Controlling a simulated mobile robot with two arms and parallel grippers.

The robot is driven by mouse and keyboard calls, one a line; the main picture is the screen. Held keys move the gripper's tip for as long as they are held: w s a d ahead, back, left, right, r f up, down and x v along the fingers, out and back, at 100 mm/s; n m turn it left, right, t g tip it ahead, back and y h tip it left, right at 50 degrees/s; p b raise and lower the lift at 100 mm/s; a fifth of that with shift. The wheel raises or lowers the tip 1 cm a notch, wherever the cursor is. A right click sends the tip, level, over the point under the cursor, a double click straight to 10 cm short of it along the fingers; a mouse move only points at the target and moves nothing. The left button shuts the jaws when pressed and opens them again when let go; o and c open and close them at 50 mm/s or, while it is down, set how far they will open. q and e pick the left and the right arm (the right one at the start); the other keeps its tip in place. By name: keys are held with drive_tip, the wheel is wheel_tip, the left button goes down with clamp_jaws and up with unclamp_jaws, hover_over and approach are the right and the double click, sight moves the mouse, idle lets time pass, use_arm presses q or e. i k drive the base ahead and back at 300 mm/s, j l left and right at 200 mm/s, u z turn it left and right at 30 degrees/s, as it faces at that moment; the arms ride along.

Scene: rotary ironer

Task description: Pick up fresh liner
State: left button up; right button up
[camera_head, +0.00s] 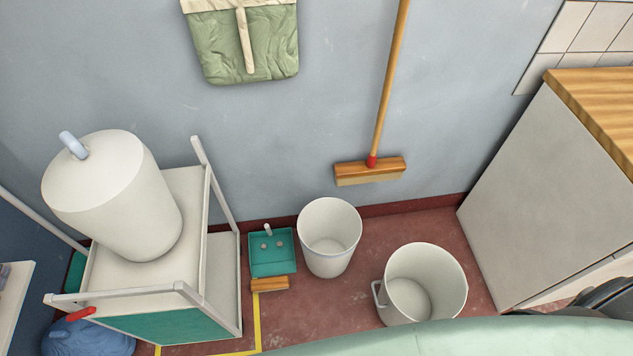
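I cannot make out a fresh liner for certain in the head view. Two white bins stand on the red floor with their open tops toward me, a plain bin (329,262) near the wall and a bin with a side handle (400,318) nearer to me. Both look empty, and no liner shows over their rims. A blue bag-like bundle (88,338) with a red piece on top lies at the lower left, partly cut off by the frame. Neither of my grippers can be made out.
A white cart (205,262) at the left carries a large white canister (115,195). A green dustpan (272,258) and a broom (370,170) are by the wall. A white cabinet (535,190) stands at the right. A pale green surface (480,338) crosses the bottom.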

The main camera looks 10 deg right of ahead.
sight(330, 231)
drive_tip(key=z, duration=1.1)
drive_tip(key=k+z, duration=0.55)
drive_tip(key=k+u, duration=0.1)
drive_tip(key=u, duration=0.85)
